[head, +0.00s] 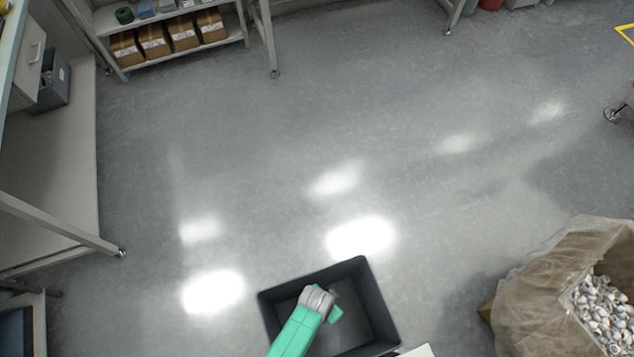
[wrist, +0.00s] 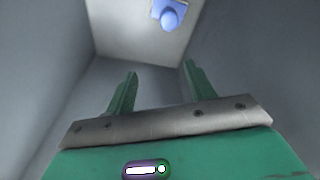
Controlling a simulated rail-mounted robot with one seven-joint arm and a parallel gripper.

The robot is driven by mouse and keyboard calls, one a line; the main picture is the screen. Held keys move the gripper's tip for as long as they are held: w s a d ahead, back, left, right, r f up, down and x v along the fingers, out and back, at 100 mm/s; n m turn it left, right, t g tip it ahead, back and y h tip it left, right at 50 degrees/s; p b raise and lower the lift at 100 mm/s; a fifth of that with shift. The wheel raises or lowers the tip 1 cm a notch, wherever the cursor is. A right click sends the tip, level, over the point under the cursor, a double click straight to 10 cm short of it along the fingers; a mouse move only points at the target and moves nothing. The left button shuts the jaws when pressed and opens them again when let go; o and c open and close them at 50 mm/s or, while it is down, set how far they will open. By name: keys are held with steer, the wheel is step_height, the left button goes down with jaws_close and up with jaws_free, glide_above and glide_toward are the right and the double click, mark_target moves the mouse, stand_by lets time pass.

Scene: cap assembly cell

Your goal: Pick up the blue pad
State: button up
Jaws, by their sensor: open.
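The blue pad (wrist: 168,12) appears as a small blue piece with a rounded knob, at the top edge of the wrist view and partly cut off. It lies on the light floor of a dark grey bin (wrist: 235,60), beyond my fingertips and apart from them. My gripper (wrist: 159,69) is open, with two green fingers spread and nothing between them. In the head view my gripper (head: 335,314) is over or inside the dark bin (head: 380,300). The pad cannot be made out there.
The bin walls rise close around my fingers. A large wrapped box (head: 540,290) full of small white-and-grey pieces stands at the right. A shelf with cardboard boxes (head: 183,32) is at the upper left. The grey floor between is clear.

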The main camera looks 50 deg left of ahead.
steer(key=shift+g+y, duration=0.3)
steer(key=shift+y, duration=0.1)
steer(key=s+f, duration=0.1)
steer(key=f, duration=0.1)
steer(key=s+a+f, duration=0.1)
steer(key=s+f, duration=0.1)
steer(key=shift+s, duration=0.1)
steer(key=shift+f, duration=0.2)
steer(key=shift+w+f+b, duration=0.2)
steer(key=shift+f+b, duration=0.85)
steer(key=shift+f, duration=0.1)
steer(key=f+b, duration=0.2)
steer(key=f, duration=0.1)
steer(key=w+f+b, duration=0.1)
steer(key=f, duration=0.1)
steer(key=shift+a+b, duration=0.3)
jaws_close()
step_height(320, 180, up, 28)
steer(key=p, duration=1.3)
